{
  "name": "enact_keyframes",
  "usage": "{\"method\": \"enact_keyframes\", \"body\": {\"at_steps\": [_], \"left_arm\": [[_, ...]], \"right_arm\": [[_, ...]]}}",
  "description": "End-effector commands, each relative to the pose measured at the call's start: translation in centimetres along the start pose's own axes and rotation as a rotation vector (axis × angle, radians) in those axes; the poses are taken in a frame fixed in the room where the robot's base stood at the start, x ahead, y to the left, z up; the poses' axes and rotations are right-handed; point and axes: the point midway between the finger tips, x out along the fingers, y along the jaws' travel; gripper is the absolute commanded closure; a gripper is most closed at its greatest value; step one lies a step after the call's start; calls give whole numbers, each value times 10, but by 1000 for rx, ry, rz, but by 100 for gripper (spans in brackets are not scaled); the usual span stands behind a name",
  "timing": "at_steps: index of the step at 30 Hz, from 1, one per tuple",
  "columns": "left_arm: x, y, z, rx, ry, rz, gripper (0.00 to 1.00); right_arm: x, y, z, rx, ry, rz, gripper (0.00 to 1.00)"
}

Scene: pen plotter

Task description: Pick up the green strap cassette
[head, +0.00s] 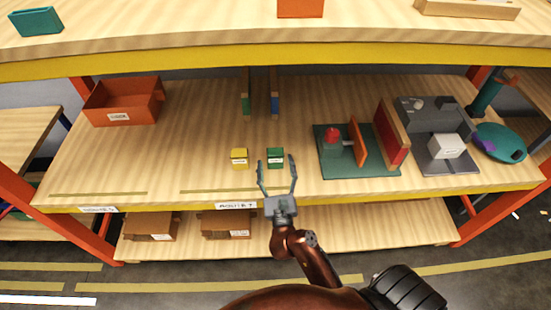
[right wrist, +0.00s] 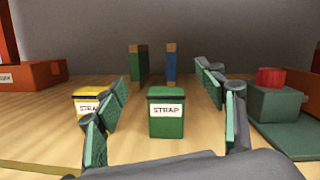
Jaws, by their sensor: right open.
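The green strap cassette (head: 275,154) is a small green box standing on the middle shelf, near its front edge. In the right wrist view the green cassette (right wrist: 166,112) faces me with a white STRAP label, upright, between and beyond my open fingers. My right gripper (head: 277,166) is open and empty, its fingers pointing at the cassette from the front; the fingers also frame it in the right wrist view (right wrist: 168,122). A yellow strap cassette (head: 239,157) stands just left of the green one and shows partly behind a finger in the right wrist view (right wrist: 88,98). My left gripper is not in view.
A green base with a red-topped block (head: 333,150) and red panel (head: 391,135) stands to the right. A grey machine (head: 425,118) is farther right. An orange bin (head: 125,104) sits at the left. Two narrow uprights (head: 246,104) stand behind. The upper shelf's yellow edge (head: 200,59) overhangs.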

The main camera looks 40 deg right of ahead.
Motion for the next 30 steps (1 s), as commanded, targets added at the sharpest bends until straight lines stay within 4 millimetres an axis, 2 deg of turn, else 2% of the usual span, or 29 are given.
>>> {"method": "enact_keyframes", "body": {"at_steps": [3,7,17,24,30], "left_arm": [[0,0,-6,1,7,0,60],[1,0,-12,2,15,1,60],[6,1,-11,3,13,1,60],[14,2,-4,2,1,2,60],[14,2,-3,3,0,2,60]], "right_arm": [[0,5,-24,158,134,-26,36],[1,9,-37,229,200,-35,36],[33,8,-47,234,207,-36,36],[66,5,-56,233,207,-35,36],[73,5,-56,233,208,-36,36]]}}
